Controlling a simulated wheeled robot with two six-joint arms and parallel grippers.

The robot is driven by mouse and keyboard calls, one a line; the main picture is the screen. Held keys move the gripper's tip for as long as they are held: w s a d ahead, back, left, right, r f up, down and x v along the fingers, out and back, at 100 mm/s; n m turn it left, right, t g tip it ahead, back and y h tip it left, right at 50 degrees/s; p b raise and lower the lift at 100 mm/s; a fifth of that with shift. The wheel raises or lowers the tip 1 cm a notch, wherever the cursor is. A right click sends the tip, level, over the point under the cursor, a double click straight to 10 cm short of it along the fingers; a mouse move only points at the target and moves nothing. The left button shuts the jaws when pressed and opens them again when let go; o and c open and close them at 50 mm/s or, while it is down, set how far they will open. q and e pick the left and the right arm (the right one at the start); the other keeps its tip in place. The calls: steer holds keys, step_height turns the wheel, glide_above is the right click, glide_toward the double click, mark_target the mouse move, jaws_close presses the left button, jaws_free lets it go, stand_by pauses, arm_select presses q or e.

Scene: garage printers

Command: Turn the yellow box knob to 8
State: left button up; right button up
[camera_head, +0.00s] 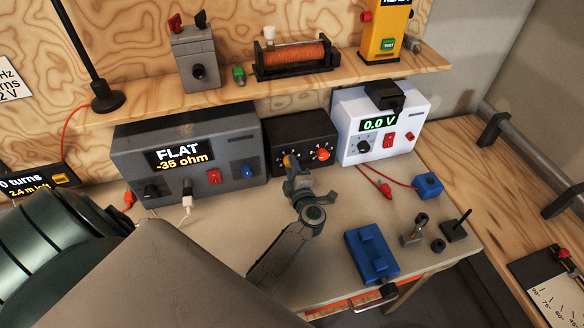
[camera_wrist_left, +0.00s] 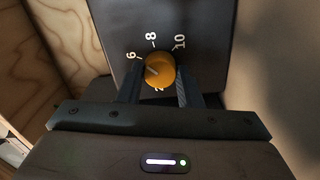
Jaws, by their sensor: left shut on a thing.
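A black box (camera_head: 303,138) stands at the back of the bench, with a yellow knob (camera_head: 289,161) at its left and a red-orange knob (camera_head: 323,155) at its right. My left gripper (camera_head: 294,170) is at the yellow knob and partly covers it. In the left wrist view the yellow knob (camera_wrist_left: 160,69) sits between the two fingers of my left gripper (camera_wrist_left: 158,84), which is shut on it. The white mark on the knob points roughly toward 6. The numbers 6, 8 and 10 show around its far side; the near side is partly hidden. My right gripper is not in view.
A grey meter (camera_head: 190,150) reading "FLAT -35 ohm" stands left of the black box, and a white supply (camera_head: 375,120) reading 0.0 V stands right. A yellow tester (camera_head: 386,30) is on the shelf (camera_head: 345,72).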

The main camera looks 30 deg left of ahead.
arm_select(q)
steer(key=m, duration=0.6)
steer(key=shift+r+m, duration=0.15)
steer(key=shift+m, duration=0.15)
stand_by(0.5)
steer(key=o, duration=0.9)
steer(key=shift+c, duration=0.2)
steer(key=shift+o, duration=0.6)
steer(key=shift+a, duration=0.1)
